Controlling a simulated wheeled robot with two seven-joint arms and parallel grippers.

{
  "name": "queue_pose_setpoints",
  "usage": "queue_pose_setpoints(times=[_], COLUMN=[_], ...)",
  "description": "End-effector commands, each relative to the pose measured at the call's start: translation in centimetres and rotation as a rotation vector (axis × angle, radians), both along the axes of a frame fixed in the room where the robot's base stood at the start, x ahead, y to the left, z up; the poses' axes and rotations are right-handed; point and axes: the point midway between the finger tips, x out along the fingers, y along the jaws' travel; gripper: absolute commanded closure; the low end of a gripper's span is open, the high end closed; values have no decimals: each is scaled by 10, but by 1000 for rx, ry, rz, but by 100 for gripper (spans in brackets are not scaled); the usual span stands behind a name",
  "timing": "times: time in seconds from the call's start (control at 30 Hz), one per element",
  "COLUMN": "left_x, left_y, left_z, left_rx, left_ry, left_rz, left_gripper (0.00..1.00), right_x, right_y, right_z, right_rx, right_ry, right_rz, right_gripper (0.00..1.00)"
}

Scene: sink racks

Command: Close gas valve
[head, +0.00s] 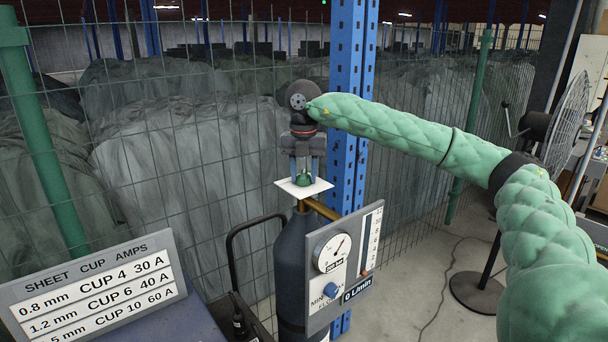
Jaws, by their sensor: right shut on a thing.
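A dark gas cylinder (291,265) stands upright in the middle of the view. A small green valve knob (303,181) sits at its top, above a white square plate (318,188) and a brass fitting (320,208). My right gripper (304,174) points down from above, with its two blue fingers on either side of the green knob, shut on it. The fingers partly hide the knob. My left gripper is not in view.
A grey gauge panel (348,238) with a round dial, a blue knob (330,291) and a "0 L/min" label is right of the cylinder. A blue upright post (346,60) and wire fence stand behind. A cup amps sign (95,290) is at lower left; a fan (566,115) is right.

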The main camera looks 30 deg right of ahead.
Motion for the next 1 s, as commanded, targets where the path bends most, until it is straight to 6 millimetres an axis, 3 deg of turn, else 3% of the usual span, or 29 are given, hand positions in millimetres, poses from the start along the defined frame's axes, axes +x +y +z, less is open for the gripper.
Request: queue_pose_setpoints(times=[0.8, 1.0], left_x=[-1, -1], left_y=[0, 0], left_z=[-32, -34], left_rx=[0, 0], left_ry=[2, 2], left_rz=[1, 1], left_gripper=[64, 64], right_x=[0, 0], right_y=[0, 0], right_z=[-1, 1], right_rx=[1, 0], right_ry=[-2, -2], right_rz=[781, 880], right_gripper=[91, 91])
